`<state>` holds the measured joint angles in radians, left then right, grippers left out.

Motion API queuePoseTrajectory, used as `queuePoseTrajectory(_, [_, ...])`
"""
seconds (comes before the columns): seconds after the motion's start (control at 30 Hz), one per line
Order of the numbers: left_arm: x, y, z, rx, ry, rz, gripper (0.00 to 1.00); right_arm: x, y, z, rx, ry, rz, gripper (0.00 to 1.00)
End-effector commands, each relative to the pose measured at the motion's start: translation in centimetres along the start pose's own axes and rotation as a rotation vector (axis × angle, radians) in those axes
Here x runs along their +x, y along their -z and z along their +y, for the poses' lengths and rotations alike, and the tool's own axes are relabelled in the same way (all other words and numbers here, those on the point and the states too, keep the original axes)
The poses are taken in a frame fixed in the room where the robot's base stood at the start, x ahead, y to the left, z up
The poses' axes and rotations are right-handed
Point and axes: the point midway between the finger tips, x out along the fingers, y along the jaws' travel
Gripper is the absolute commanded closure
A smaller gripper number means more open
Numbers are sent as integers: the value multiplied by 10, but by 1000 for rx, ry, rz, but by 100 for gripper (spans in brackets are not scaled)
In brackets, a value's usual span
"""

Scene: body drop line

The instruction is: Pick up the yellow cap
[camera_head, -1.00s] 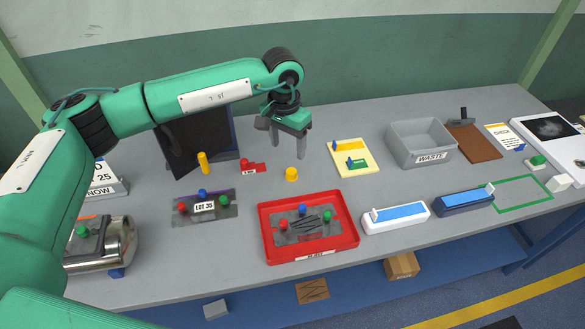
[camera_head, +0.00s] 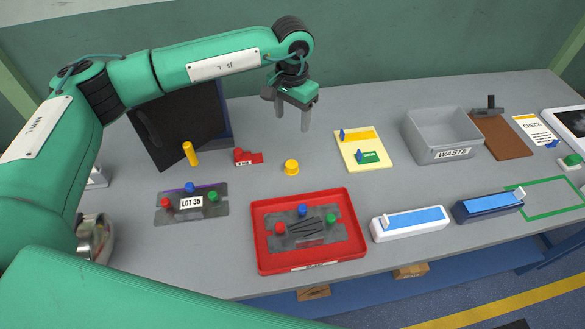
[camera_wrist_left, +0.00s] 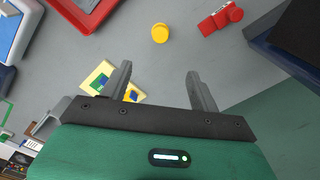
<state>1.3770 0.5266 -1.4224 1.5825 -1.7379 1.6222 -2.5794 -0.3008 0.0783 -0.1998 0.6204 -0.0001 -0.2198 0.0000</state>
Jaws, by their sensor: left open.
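The yellow cap (camera_head: 291,167) stands on the grey table in the head view, between a red block and a yellow board. It also shows in the left wrist view (camera_wrist_left: 160,33), beyond the fingertips and roughly in line with the gap between them. My left gripper (camera_head: 292,124) is open and empty, its fingers pointing down above the table, behind the cap in the head view. In the left wrist view its two fingers (camera_wrist_left: 160,72) are spread apart, with only bare table between them. My right gripper is not in view.
A red tray (camera_head: 343,195) with a grey plate stands in front of the cap. A red block (camera_head: 247,157) and yellow cylinder (camera_head: 190,153) are left of it. A yellow board (camera_head: 376,159) and grey waste bin (camera_head: 441,145) are to the right. Bare table surrounds the cap.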

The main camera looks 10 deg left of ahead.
Motion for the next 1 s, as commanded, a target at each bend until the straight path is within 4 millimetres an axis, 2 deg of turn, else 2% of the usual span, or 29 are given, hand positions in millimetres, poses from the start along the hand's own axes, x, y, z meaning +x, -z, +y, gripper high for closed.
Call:
queuePoseTrajectory(0.07, [18,0,0,0,0,0,38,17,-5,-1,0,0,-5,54])
queuePoseTrajectory(0.2, [35,0,0,0,0,0,38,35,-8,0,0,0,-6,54])
queuePoseTrajectory(0.33, [44,0,0,0,0,0,38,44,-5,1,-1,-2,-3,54])
queuePoseTrajectory(0.53, [59,0,0,-1,-1,-2,38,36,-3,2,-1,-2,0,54])
queuePoseTrajectory(0.8, [110,-1,1,-1,-2,-3,38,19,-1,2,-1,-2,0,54])
queuePoseTrajectory(1.0, [129,-1,0,0,-1,-1,38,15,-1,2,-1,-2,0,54])
